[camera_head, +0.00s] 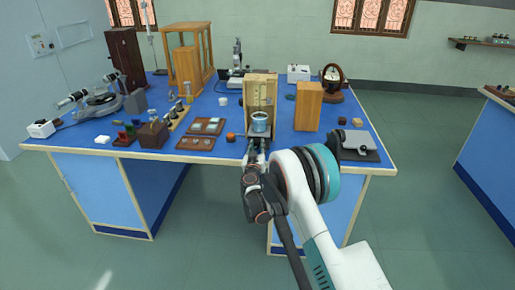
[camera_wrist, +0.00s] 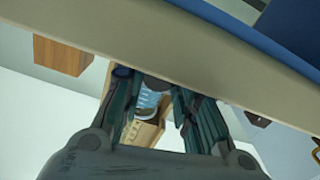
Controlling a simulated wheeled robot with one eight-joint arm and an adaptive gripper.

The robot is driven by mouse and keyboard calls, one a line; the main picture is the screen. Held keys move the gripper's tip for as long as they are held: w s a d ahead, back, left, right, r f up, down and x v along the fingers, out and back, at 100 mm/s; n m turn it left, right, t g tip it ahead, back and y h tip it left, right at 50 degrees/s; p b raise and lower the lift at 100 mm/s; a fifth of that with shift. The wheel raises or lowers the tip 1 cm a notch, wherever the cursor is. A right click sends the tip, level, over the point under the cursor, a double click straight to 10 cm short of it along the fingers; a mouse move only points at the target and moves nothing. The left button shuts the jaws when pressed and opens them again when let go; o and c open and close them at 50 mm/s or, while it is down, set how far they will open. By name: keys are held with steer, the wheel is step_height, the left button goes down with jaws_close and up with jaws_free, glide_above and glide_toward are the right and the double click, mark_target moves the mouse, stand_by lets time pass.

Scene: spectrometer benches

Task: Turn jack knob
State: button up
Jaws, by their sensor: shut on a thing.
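My gripper (camera_head: 256,152) is at the front edge of the blue bench, directly below a glass beaker (camera_head: 260,122) of bluish liquid. The beaker stands in front of an open wooden box, on a dark support that looks like the jack; my gripper covers much of it. In the wrist view my gripper (camera_wrist: 152,88) has its two fingers closed in on a small dark part, the jack knob (camera_wrist: 152,83). The beaker (camera_wrist: 147,102) shows between the fingers. The knob's turn angle cannot be told.
An orange ball-like thing (camera_head: 230,137) and sample trays (camera_head: 207,126) lie to the left. A grey instrument (camera_head: 358,145) sits at right. The bench edge (camera_wrist: 200,50) crosses close to my fingers.

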steer(key=o, duration=0.8)
steer(key=s, duration=1.2)
steer(key=shift+a, duration=0.25)
